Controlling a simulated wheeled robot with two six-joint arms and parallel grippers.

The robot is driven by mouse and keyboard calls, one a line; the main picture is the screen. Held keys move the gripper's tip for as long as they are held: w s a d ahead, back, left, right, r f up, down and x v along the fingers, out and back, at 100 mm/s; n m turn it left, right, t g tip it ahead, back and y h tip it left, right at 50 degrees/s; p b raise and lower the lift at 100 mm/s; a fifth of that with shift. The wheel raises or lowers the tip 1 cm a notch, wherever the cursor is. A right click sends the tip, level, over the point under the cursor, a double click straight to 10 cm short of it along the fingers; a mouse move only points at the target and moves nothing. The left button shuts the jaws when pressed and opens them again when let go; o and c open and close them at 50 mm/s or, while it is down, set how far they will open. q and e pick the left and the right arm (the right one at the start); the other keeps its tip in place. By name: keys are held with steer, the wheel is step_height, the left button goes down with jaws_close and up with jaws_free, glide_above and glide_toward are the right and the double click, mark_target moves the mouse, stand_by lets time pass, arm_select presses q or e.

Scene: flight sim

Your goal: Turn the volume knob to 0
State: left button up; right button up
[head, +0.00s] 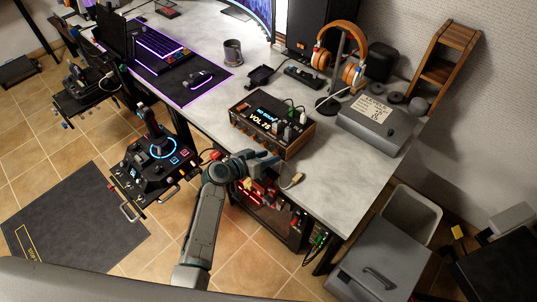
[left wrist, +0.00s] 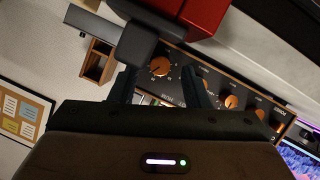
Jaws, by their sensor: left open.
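A wood-sided audio box (head: 272,120) stands near the table's front edge, its display reading "VOL 25". The left wrist view shows its dark front panel (left wrist: 210,82) with a row of orange knobs. One orange knob (left wrist: 160,66) appears between my left fingers; another orange knob (left wrist: 231,101) lies to the right. I cannot tell which one is the volume knob, as the labels are too small. My left gripper (head: 268,160) is open in front of the box, below its front face. Whether its fingers touch the knob is unclear. My right gripper is not in view.
Cables and small plugs sit on the box's top. A grey metal box (head: 375,124) and a headphone stand (head: 335,70) are to its right. A dark mug (head: 232,52) stands behind. A joystick panel (head: 155,160) is left of my arm.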

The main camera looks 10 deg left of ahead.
arm_select(q)
steer(key=shift+w+d+f, duration=0.15)
steer(key=shift+w+d, duration=0.1)
steer(key=shift+w, duration=0.05)
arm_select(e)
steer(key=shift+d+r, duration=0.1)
arm_select(q)
steer(key=shift+c, duration=0.2)
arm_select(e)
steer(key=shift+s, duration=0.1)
